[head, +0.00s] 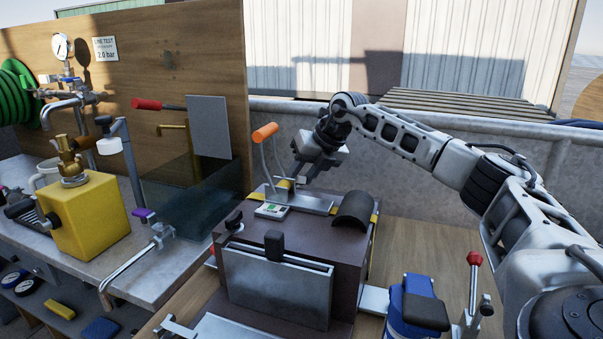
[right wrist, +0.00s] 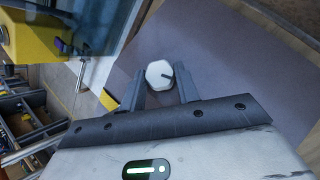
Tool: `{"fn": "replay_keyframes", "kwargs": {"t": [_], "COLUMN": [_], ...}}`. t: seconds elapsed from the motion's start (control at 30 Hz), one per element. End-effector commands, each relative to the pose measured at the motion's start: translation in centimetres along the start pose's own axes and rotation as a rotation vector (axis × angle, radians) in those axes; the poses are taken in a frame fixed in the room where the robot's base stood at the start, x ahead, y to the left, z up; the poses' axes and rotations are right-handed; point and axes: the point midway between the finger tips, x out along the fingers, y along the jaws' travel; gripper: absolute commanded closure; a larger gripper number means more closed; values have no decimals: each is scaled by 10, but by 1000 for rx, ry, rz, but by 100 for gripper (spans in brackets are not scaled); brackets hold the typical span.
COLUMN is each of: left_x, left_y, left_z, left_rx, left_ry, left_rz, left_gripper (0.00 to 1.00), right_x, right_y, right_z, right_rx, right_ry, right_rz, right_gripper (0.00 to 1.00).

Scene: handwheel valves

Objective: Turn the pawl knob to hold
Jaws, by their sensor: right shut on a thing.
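The pawl knob (right wrist: 156,75) is a small pale many-sided knob with a dark line on its face, seen in the right wrist view against a flat dark surface. My right gripper (right wrist: 161,79) has one finger on each side of it and is shut on it. In the head view my right gripper (head: 297,178) reaches down behind the orange-handled lever, at the back of the brown housing (head: 338,245). The gripper and metal parts hide the knob there. The line's full direction and any hold mark cannot be read. My left gripper is out of view.
The orange-handled lever (head: 265,132) stands close left of my right gripper. A small white-and-green label (head: 271,211) and a dark curved cover (head: 354,209) are on the housing. A yellow block valve (head: 85,220) stands on the left bench. A concrete wall (head: 280,125) runs behind.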

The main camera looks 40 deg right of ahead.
Motion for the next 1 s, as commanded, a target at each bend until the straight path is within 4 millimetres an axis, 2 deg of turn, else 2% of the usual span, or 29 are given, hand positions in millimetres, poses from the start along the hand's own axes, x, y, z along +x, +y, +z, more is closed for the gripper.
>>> {"fn": "replay_keyframes", "kwargs": {"t": [0.63,1.0], "left_x": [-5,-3], "left_y": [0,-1], "left_z": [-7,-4], "left_rx": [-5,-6], "left_ry": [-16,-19], "left_rz": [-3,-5], "left_gripper": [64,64], "right_x": [0,2], "right_y": [-7,-8], "right_z": [4,4], "right_rx": [-423,-562], "right_ry": [-5,-3], "right_rz": [428,554], "right_gripper": [91,91]}}
